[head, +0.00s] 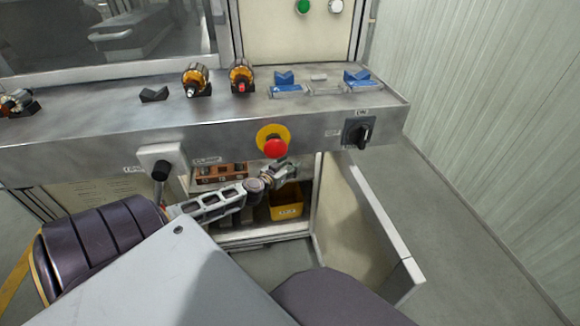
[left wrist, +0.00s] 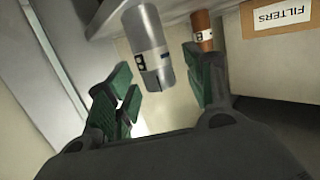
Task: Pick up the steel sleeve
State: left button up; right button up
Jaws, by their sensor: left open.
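The steel sleeve is most likely the grey metal cylinder (left wrist: 148,45) with a dark letter label in the left wrist view. It appears tilted in that picture, and its upper end is near the picture's top edge. My left gripper (left wrist: 158,62) is open, with its green-padded fingers on either side of the cylinder's lower part. A gap shows at the right finger; the left finger is very close, and I cannot tell whether it touches. In the head view my left arm reaches into the open lower cabinet, and the sleeve cannot be made out there. My right gripper is not in view.
A copper-coloured cylinder (left wrist: 203,32) and a box marked FILTERS (left wrist: 282,18) are close by on the right. In the head view a yellow bin (head: 287,205), a reddish-brown rack (head: 220,174) and the open cabinet door (head: 372,215) surround my arm. The bench (head: 120,128) overhangs it.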

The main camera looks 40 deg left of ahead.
pick_arm(q)
jog(key=shift+w, duration=0.15)
dwell(0.4)
jog(key=c, duration=1.1)
jog(key=shift+c, duration=0.2)
